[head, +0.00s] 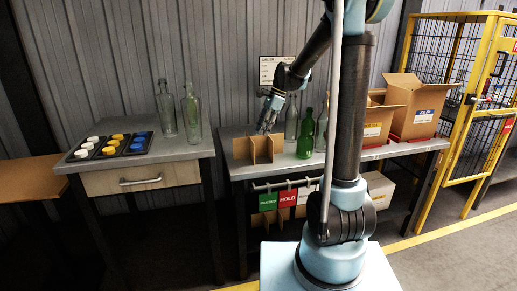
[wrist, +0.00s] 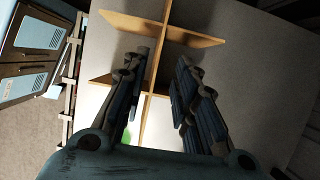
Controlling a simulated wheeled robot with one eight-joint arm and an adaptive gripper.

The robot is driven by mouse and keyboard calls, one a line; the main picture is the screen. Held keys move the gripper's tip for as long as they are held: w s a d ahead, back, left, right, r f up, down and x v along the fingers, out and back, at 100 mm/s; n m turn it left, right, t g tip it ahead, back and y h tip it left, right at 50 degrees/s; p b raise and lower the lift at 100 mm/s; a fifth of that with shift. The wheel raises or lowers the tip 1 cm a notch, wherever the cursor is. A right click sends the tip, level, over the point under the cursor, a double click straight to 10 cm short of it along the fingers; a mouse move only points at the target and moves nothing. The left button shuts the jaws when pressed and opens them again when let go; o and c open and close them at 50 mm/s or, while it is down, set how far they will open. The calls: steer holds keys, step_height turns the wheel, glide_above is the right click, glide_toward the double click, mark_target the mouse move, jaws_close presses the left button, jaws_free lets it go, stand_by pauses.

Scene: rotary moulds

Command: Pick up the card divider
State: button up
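The card divider (head: 244,148) is a brown cardboard piece of crossed panels. It stands upright on the left part of the grey table in the head view. In the wrist view its crossing panels (wrist: 188,36) show ahead of and between my fingers. My gripper (wrist: 158,75) is open, with a finger on each side of one long panel. In the head view my gripper (head: 268,124) is just above the divider, pointing down. I cannot tell whether the fingers touch the card.
Clear bottles (head: 291,120) and a green bottle (head: 306,134) stand close to the right of the divider. Cardboard boxes (head: 418,104) are farther right. Coloured tags (head: 288,198) hang below the table edge. A left table (head: 190,150) holds a cap tray and two clear bottles.

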glide_above(259, 156)
steer(key=shift+w+f, duration=0.1)
steer(key=shift+f, duration=2.95)
jaws_close()
